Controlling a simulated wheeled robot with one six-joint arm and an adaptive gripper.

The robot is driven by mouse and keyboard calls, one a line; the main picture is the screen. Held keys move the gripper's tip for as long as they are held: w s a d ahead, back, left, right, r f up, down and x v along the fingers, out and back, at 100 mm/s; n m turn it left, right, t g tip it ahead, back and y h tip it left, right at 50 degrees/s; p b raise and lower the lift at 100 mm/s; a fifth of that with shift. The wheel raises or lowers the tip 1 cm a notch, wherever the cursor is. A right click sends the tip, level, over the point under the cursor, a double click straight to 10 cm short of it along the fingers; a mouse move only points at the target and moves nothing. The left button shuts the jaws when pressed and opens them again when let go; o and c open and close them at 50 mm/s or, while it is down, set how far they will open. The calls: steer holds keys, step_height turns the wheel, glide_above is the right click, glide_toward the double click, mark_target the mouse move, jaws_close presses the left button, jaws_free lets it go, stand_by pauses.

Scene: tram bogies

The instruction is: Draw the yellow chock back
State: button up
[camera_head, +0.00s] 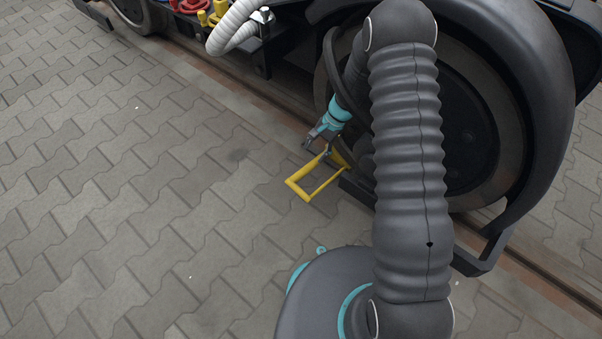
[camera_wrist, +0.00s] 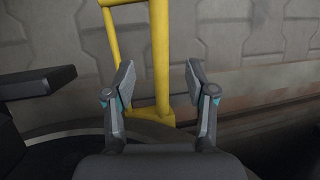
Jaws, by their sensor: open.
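The yellow chock (camera_head: 299,187) lies at the foot of the large dark wheel (camera_head: 470,120) in the head view, its frame-shaped handle reaching out over the paving. In the wrist view a yellow bar (camera_wrist: 161,55) of the chock runs down between the two fingers. My gripper (camera_head: 317,147) is open, just above and beside the chock. In the wrist view the gripper (camera_wrist: 158,82) has a finger on each side of the bar, with gaps showing. I cannot tell how far the bar is from the fingertips in depth. My arm hides part of the wheel.
A rail (camera_head: 195,57) runs along the paving under the bogie. A white corrugated hose (camera_head: 233,27) and red and yellow fittings (camera_head: 205,10) hang at the top. A dark bracket (camera_head: 482,258) sits low by the wheel at right. The paving (camera_head: 110,190) at left is clear.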

mark_target(303, 171)
steer(key=b+x, duration=0.1)
steer(key=x, duration=1.1)
steer(key=shift+f, duration=0.3)
jaws_close()
